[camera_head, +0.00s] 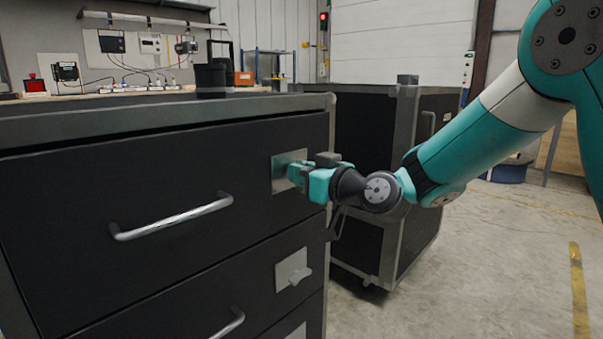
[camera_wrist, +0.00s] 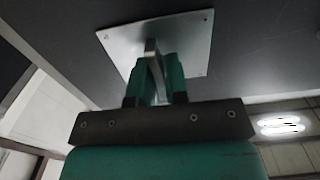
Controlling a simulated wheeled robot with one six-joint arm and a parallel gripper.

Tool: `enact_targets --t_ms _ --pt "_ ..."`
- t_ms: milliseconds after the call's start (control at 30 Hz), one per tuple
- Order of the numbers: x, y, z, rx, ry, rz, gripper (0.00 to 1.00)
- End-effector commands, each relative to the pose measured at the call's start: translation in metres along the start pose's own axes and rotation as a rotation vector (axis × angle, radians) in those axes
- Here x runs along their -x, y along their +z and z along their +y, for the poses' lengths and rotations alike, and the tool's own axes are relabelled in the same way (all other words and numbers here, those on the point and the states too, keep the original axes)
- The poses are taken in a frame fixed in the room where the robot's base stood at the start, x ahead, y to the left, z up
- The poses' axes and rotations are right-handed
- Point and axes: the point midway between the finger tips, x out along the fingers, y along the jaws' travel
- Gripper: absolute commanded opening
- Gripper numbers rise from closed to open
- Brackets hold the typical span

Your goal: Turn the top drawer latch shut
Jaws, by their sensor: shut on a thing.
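The top drawer (camera_head: 130,180) is a black front with a silver bar handle (camera_head: 172,217), and it looks closed. Its latch plate (camera_head: 287,168) is a square metal plate near the drawer's right end. My gripper (camera_head: 296,172) is at this plate and covers most of the latch knob. In the wrist view my gripper (camera_wrist: 157,80) has its two teal fingers shut on the top latch knob (camera_wrist: 152,55), a thin metal tab standing out from the plate (camera_wrist: 185,38). I cannot tell the latch's exact turn in the head view.
A lower drawer has its own latch (camera_head: 294,271) and handle (camera_head: 230,324). A second black cabinet (camera_head: 360,140) stands just behind on the right. Small devices and a black container (camera_head: 210,78) are on the worktop. The floor (camera_head: 480,260) at right is clear.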

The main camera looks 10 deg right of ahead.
Motion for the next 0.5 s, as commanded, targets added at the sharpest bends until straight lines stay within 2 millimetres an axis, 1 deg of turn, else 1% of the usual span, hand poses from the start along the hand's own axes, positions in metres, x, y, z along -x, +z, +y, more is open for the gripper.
enact_targets --t_ms 267,500 --pt "0.0001 -0.0005 0.0007 -0.085 0.0 0.0 0.0" --pt "0.0001 -0.0009 0.0018 -0.267 0.0 0.0 0.0"
